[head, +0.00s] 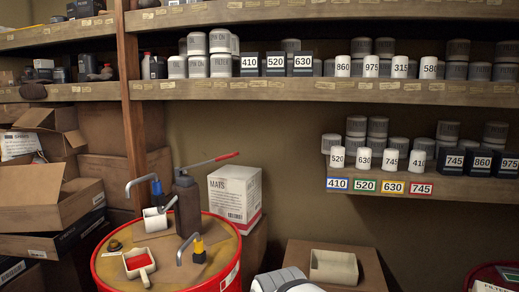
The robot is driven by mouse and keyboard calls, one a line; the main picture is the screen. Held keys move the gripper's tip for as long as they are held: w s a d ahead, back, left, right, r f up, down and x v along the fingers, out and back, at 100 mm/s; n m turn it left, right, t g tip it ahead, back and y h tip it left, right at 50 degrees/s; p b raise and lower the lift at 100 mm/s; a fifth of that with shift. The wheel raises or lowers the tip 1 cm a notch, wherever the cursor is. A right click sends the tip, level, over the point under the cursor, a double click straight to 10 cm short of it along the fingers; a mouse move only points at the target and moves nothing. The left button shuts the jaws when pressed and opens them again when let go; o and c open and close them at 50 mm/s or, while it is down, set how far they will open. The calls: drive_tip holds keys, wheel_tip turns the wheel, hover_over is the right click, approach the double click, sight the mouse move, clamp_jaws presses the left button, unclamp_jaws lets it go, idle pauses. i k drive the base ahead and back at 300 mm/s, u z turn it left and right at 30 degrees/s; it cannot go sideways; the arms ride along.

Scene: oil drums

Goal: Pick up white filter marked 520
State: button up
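The white filter marked 520 (337,157) stands upright at the left end of a row of white filters on the lower right shelf. It is above the blue shelf tag 410 (337,184). To its right stand white filters marked 630 (364,158), 745 (390,160) and, partly readable, 41 (418,161). Grey cans stand behind this row. A black box marked 520 (275,64) is on the upper shelf. My gripper is not visible; a white rounded part at the bottom edge seems to be mine.
A red-rimmed drum (108,281) with pumps and scoops stands at lower left. A white MATS box (235,197) is behind it. A cardboard box (305,253) with a beige tray (334,267) sits below the shelf. Space directly before the lower shelf looks clear.

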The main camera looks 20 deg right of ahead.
sight(336, 159)
drive_tip(key=z, duration=0.55)
drive_tip(key=i, duration=1.25)
drive_tip(key=z, duration=1.3)
drive_tip(key=i, duration=0.45)
drive_tip(key=z, duration=0.25)
drive_tip(key=k, duration=0.6)
drive_tip(key=z, duration=0.25)
drive_tip(key=i, duration=0.65)
drive_tip(key=u, duration=0.2)
